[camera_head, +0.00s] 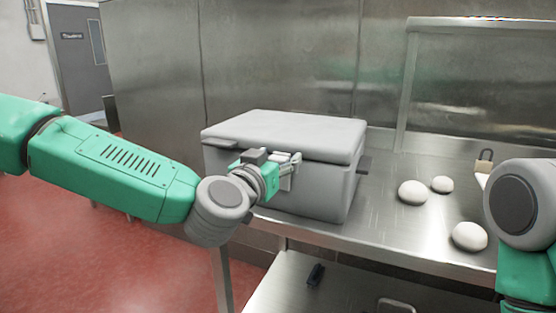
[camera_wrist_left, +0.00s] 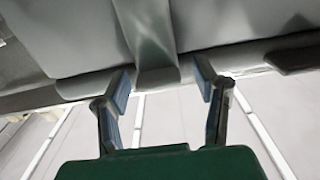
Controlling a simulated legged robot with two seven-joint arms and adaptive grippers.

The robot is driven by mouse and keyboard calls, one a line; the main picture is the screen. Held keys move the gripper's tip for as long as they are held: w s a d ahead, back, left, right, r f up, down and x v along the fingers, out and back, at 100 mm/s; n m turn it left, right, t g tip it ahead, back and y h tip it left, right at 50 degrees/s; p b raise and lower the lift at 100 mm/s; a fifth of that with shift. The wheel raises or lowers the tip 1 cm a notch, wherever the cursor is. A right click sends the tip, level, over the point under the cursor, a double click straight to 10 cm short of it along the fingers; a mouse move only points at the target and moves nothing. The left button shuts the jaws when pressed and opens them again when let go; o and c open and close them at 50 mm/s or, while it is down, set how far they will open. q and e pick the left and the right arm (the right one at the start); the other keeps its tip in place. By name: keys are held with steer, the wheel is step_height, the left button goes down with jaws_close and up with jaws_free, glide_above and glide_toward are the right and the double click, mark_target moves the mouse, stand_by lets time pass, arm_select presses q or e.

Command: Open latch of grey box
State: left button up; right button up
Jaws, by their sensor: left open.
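The grey box (camera_head: 320,195) stands closed on the steel table, its lid (camera_head: 285,130) down. My left gripper (camera_head: 290,168) is at the front of the box, just below the lid edge, and covers the latch area in the head view. In the left wrist view, my left gripper (camera_wrist_left: 164,82) is open. A grey latch strip (camera_wrist_left: 150,40) runs down the box front, with its end between the two fingertips. The fingers stand on either side of it; I cannot tell if they touch it. My right arm shows at the right edge, its gripper out of view.
The steel table (camera_head: 385,235) holds several white dough balls, one of them near the front (camera_head: 469,236), right of the box.

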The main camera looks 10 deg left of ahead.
arm_select(q)
steer(key=shift+d, duration=0.15)
jaws_close()
steer(key=shift+s+f+b, duration=0.1)
steer(key=shift+f+b, duration=0.1)
steer(key=shift+b, duration=0.4)
steer(key=shift+s+a+f+t+h+b, duration=0.4)
steer(key=shift+t+b, duration=0.7)
steer(key=shift+b, duration=1.25)
steer(key=shift+s+a+f+t+h+b, duration=0.1)
steer(key=shift+s+f+t+h+b, duration=0.25)
steer(key=shift+s+t+b, duration=1.35)
steer(key=shift+w+a+f+t+h+b, duration=0.25)
steer(key=shift+f+t+h+b, duration=0.2)
steer(key=shift+b, duration=2.6)
